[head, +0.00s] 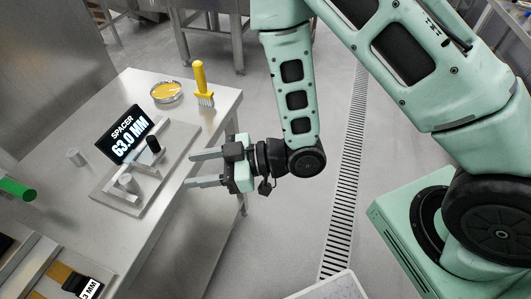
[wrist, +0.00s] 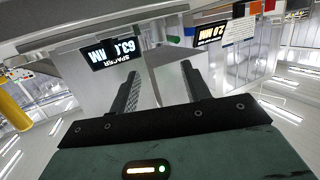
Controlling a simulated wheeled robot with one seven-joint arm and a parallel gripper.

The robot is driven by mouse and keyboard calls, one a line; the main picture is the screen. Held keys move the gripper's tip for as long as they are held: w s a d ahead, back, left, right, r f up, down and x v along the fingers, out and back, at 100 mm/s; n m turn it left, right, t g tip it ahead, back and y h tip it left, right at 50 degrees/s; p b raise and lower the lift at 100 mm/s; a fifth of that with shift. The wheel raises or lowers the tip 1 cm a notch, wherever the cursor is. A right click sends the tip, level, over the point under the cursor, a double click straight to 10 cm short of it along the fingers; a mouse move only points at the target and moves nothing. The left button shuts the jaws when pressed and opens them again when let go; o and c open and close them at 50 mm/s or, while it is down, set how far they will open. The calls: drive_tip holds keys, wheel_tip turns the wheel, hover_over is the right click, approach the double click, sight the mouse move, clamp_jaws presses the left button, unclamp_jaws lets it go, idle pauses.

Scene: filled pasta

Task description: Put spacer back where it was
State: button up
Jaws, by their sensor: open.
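A dark display (head: 125,134) reading "SPACER 63.0 MM" stands at the back of a flat metal measuring plate (head: 117,199) on the steel table. A short grey metal cylinder (head: 128,183) is on the plate's near part, and a black-topped post (head: 154,145) stands on its right part. Another grey cylinder (head: 75,157) stands on the table left of the display. I cannot tell which cylinder is the spacer. My gripper (head: 189,170) is open and empty, to the right of the plate with its fingers pointing left. The display appears upside down in the wrist view (wrist: 110,53).
A yellow-handled brush (head: 202,84) and a round yellow-filled dish (head: 166,92) are at the table's back. A green cylinder (head: 16,189) lies at the left. A second display (head: 84,286) is at lower left. The table's right edge runs beneath my gripper.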

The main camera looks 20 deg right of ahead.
drive_tip(key=s+d+r+m+g+h, duration=0.2)
drive_tip(key=s+d+r+m+h, duration=0.2)
drive_tip(key=d+r+h, duration=0.4)
drive_tip(key=d+m+h, duration=0.1)
drive_tip(key=h, duration=0.3)
drive_tip(key=shift+s+d+h, duration=0.15)
drive_tip(key=shift+d+h, duration=0.05)
drive_tip(key=shift+h, duration=0.1)
drive_tip(key=shift+o, duration=0.4)
drive_tip(key=s+d+r+m+g+h, duration=0.1)
drive_tip(key=s+d+r+g+h, duration=0.1)
drive_tip(key=s, duration=0.6)
wheel_tip(320, 180, up, 2)
drive_tip(key=shift+s+d+m+g, duration=0.3)
drive_tip(key=shift+d+m+g, duration=0.15)
drive_tip(key=shift+d, duration=0.35)
drive_tip(key=shift+w+f, duration=0.1)
